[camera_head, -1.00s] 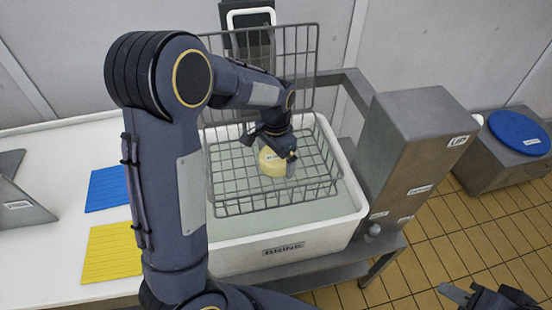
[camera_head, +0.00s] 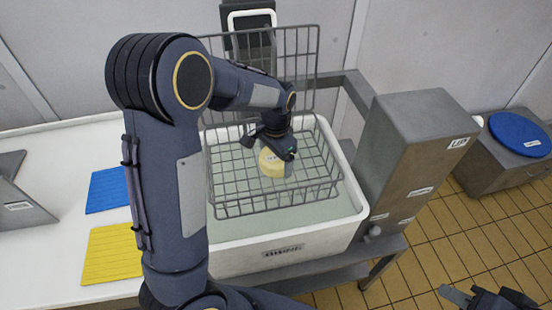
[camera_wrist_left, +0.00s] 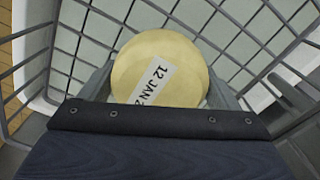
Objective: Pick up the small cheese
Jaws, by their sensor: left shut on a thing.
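The small cheese (camera_head: 271,163) is a pale yellow round in the wire basket (camera_head: 238,208), which sits in the white brine tub (camera_head: 225,261). In the left wrist view the cheese (camera_wrist_left: 158,66) carries a white label reading "12 JAN", partly cut off by my gripper body. My left gripper (camera_head: 280,152) reaches down into the basket and is shut on the cheese; its fingers (camera_wrist_left: 160,85) are mostly hidden at the cheese's sides. My right gripper (camera_head: 470,297) is at the lower right edge above the floor, partly cut off, and its jaws are unclear.
The basket's tall wire back (camera_head: 303,70) rises behind my left gripper. A grey metal box (camera_head: 405,145) stands right of the tub. Left is a white counter (camera_head: 45,240) with a blue mat (camera_head: 108,189) and a yellow mat (camera_head: 111,253). A blue lid (camera_head: 520,133) lies far right.

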